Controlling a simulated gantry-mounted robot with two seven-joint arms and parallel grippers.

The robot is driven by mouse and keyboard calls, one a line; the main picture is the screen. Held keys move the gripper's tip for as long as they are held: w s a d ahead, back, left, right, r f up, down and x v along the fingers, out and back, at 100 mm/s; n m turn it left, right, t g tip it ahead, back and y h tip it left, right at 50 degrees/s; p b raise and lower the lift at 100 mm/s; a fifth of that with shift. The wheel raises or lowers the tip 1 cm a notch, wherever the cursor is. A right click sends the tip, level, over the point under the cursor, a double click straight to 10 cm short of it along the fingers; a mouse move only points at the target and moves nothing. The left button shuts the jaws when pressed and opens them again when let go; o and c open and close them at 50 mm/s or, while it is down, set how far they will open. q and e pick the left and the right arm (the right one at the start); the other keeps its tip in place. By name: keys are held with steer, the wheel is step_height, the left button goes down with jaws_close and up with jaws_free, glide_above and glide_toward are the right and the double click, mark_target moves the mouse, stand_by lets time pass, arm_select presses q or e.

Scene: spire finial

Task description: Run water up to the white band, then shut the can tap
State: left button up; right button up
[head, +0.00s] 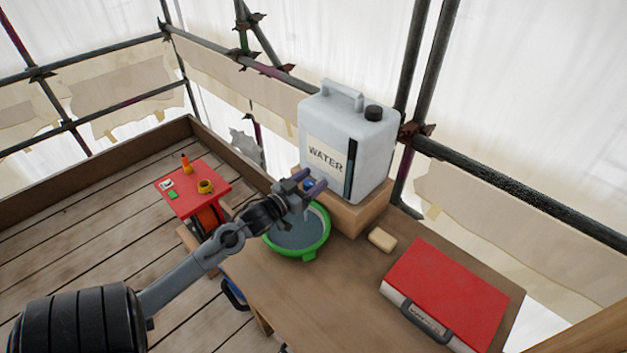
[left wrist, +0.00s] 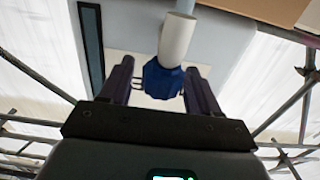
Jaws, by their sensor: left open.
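The white water can (head: 345,130), labelled WATER, stands upright on a wooden block. Its blue tap (head: 309,185) is low on the front; the left wrist view shows the blue tap knob (left wrist: 163,79) and a pale spout (left wrist: 177,38). My left gripper (head: 312,182) is at the tap, its fingers open on either side of the blue knob, with gaps visible. The green basin (head: 322,246) is below the tap and partly behind my arm. My right gripper is out of view.
The wooden block (head: 352,216) stands on the workbench (head: 305,295). A soap-like tan block (head: 382,239) and a red-lidded case (head: 448,290) are to the right. A small red table (head: 205,178) with tools stands at left. Scaffold poles (head: 425,85) run behind the can.

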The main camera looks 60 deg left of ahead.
arm_select(q)
steer(key=shift+w+a, duration=0.15)
steer(key=shift+w, duration=0.4)
steer(key=shift+c, duration=0.4)
